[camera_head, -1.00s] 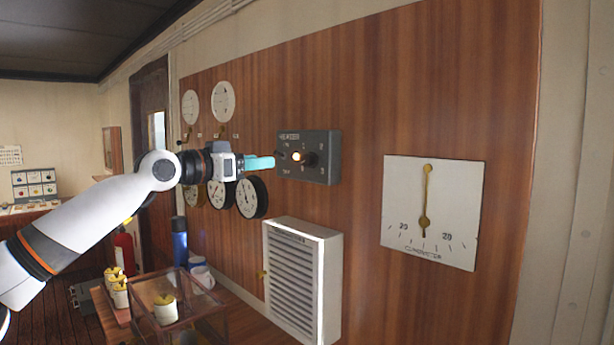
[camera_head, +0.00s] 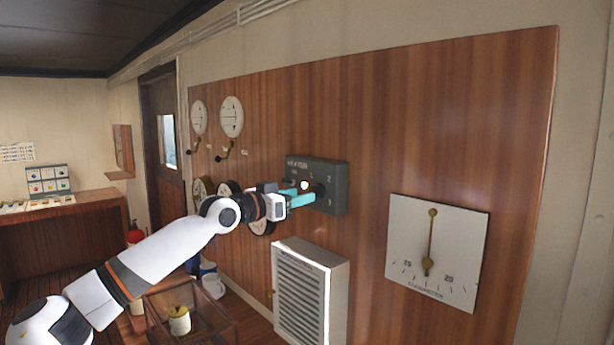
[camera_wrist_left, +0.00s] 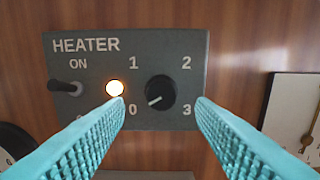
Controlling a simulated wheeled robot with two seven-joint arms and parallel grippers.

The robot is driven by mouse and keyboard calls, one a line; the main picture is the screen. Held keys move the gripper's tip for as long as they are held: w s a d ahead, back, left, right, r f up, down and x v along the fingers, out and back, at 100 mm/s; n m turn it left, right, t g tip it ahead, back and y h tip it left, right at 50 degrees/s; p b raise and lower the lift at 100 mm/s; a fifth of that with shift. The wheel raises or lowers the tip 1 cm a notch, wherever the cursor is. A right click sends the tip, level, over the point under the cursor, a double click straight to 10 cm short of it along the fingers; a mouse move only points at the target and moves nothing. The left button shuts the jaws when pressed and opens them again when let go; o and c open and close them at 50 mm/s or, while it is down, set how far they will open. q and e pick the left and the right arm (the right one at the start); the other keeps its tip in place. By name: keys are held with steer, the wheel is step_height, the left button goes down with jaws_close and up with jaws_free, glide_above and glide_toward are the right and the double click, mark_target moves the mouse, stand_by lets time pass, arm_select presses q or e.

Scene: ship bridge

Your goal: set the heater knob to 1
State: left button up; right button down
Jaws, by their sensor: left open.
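The grey heater panel (camera_head: 336,174) is on the wooden wall and also fills the upper wrist view (camera_wrist_left: 90,122). Its round black knob (camera_wrist_left: 160,92) has a white mark pointing down-left, toward the 0. Around it are 0, 1 at upper left, 2 at upper right and 3 at lower right. My left gripper (camera_head: 305,194) is open in front of the panel, its teal fingers (camera_wrist_left: 160,108) on either side of the knob in the wrist view. I cannot tell whether they touch it. In the head view the knob (camera_head: 319,191) is partly hidden by the fingers. My right gripper is not in view.
A lit lamp (camera_wrist_left: 115,88) and a toggle switch (camera_wrist_left: 66,87) by ON are left of the knob. A white louvred heater (camera_head: 303,290) sits below, a clinometer (camera_head: 436,250) to the right, round gauges (camera_head: 231,117) to the left. A glass-sided case (camera_head: 190,315) stands low.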

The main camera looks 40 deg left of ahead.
mark_target(316, 191)
arm_select(q)
steer(key=w, duration=0.1)
steer(key=w+p, duration=0.2)
steer(key=shift+w+d, duration=0.25)
steer(key=shift+w, duration=0.1)
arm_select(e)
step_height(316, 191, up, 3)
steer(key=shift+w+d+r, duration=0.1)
arm_select(q)
steer(key=c, duration=1)
steer(key=shift+o, duration=0.2)
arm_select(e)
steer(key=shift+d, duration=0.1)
arm_select(q)
steer(key=shift+f+m, duration=0.1)
steer(key=shift+m, duration=0.2)
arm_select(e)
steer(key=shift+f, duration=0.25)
